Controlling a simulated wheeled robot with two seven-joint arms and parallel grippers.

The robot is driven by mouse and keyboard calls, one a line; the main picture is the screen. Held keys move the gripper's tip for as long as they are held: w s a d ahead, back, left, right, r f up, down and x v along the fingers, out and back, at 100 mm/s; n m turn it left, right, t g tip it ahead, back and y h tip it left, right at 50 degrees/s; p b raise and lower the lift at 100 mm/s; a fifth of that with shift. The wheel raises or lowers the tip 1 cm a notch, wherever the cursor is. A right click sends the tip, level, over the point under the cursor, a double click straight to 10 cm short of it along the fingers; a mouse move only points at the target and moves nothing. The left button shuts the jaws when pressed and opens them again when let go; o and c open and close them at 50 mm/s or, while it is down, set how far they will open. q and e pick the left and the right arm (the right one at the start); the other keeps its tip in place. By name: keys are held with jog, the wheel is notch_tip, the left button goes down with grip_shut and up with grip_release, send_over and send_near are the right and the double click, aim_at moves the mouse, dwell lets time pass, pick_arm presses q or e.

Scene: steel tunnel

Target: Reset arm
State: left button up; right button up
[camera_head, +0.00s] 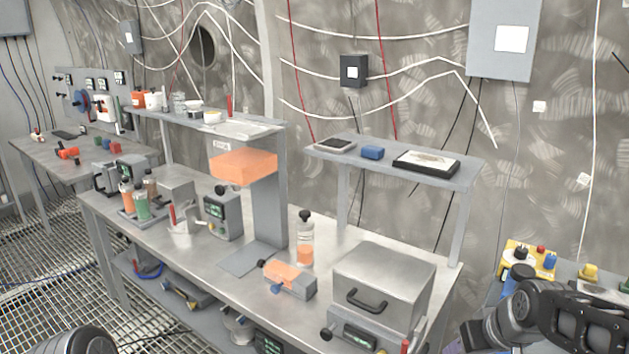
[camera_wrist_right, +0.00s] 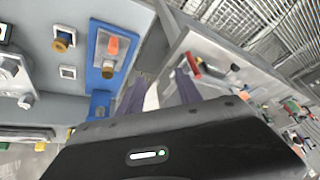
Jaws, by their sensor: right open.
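My right gripper (camera_wrist_right: 160,92) shows in the right wrist view, with its two fingers apart and nothing held between them. Its dark body covers the lower middle of that view. In the head view, part of my right arm and the black gripper housing show at the lower right, in front of a side table. The fingertips cannot be made out there. A rounded dark part at the bottom left of the head view seems to be my left arm. My left gripper is not in view.
A steel workbench (camera_head: 240,258) fills the middle, with a grey box (camera_head: 384,277) at its right end. A raised shelf (camera_head: 457,176) stands behind it. A yellow block with knobs (camera_head: 527,259) lies beside my right arm. A blue panel (camera_wrist_right: 113,50) shows in the wrist view.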

jog(key=a+f+m+y, duration=0.1)
jog(key=a+f, duration=0.5)
jog(key=f, duration=0.4)
jog(key=a+f+m+y, duration=0.1)
jog(key=a+f, duration=0.6)
jog(key=f, duration=0.4)
jog(key=s+a+f+g, duration=0.1)
jog(key=s+a+f, duration=0.2)
jog(key=s+f, duration=0.2)
jog(key=s+a+f+g+y, duration=0.1)
jog(key=s+a+f+g, duration=0.1)
jog(key=s+f, duration=0.3)
jog(key=s+a+f+g, duration=0.2)
jog(key=s+a+f, duration=0.2)
jog(key=s, duration=0.6)
jog(key=shift+s+a+f, duration=0.35)
jog(key=shift+f, duration=0.25)
